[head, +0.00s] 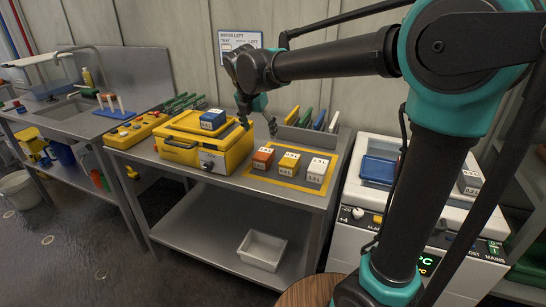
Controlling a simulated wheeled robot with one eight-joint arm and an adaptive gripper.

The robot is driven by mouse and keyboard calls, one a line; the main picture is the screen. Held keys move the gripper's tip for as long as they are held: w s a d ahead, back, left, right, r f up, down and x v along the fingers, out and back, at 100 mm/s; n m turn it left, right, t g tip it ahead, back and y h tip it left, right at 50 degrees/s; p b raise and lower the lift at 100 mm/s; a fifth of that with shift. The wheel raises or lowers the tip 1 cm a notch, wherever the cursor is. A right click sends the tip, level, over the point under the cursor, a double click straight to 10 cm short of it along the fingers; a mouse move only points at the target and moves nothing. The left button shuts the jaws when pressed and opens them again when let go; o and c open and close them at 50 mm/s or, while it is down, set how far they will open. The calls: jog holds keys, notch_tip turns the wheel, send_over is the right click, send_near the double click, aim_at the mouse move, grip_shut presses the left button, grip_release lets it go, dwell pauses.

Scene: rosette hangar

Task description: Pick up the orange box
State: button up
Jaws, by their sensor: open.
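The orange box (263,159) sits on a dark mat (254,177) with a yellow border on the steel table. It is the leftmost of three small labelled boxes in a row. A yellow box (289,163) and a white box (317,169) stand to its right. My gripper (259,132) is above and behind the orange box, pointing down, with its fingers apart and nothing between them. It seems clear of the box, though the exact gap is hard to judge.
A yellow case (182,149) with a blue box (213,119) on top stands left of the mat. A grey rack (318,138) with coloured pieces is behind. A white tray (262,249) lies on the lower shelf. A white machine (346,229) stands at right, a sink bench (63,122) at left.

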jog(key=n, duration=0.1)
send_near(263, 154)
jog(key=x, duration=0.6)
jog(key=shift+d+f, duration=0.1)
jog(key=shift+d, duration=0.15)
jog(key=shift+x, duration=2.65)
jog(key=shift+w+a, duration=0.15)
jog(key=shift+a, duration=0.05)
jog(key=c, duration=1.3)
jog(key=shift+c, duration=0.3)
